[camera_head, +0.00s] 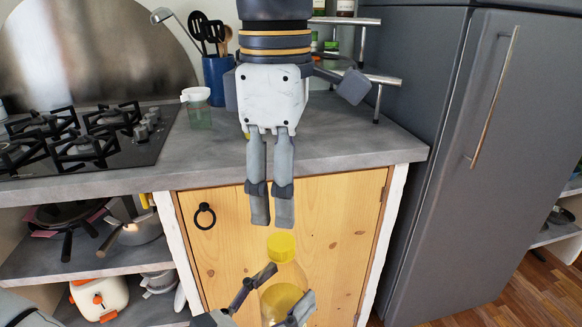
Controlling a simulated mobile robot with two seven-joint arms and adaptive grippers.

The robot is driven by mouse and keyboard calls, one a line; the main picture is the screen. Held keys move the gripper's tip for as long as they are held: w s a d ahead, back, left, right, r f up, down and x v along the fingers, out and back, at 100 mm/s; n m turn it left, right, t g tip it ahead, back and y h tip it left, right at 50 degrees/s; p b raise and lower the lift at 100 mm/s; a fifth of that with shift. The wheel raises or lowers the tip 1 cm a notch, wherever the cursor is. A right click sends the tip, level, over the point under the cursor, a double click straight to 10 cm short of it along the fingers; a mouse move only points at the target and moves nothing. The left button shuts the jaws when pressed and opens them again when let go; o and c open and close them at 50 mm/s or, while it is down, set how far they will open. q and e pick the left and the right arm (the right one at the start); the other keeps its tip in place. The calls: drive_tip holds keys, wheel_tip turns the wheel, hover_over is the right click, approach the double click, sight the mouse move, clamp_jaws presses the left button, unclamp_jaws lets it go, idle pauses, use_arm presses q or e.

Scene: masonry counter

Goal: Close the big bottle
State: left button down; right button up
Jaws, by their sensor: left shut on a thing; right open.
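The big bottle (284,274) is clear with yellow contents low in it. It stands about upright in front of the wooden cabinet door. A yellow cap (281,248) shows at its top; how firmly it sits cannot be told. My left gripper (288,284) is at the bottom of the view, its fingers on either side of the bottle body, shut on it. My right gripper (271,214) comes down from the top centre, fingers pointing down. It is open with a narrow gap, empty, just above the cap and apart from it. The bottle's base is hidden.
The grey counter (350,135) has a gas hob (85,135), a small greenish jar with a white top (197,108) and a blue utensil holder (217,80). A dark fridge (465,150) stands right. Open shelves with pans (72,215) are left.

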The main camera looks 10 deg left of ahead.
sight(281, 241)
wheel_tip(281, 241, down, 7)
drive_tip(key=shift+f, duration=0.2)
drive_tip(key=shift+c, duration=0.5)
clamp_jaws()
drive_tip(key=m, duration=0.5)
drive_tip(key=shift+o, duration=0.7)
unclamp_jaws()
drive_tip(key=shift+r, duration=2.3)
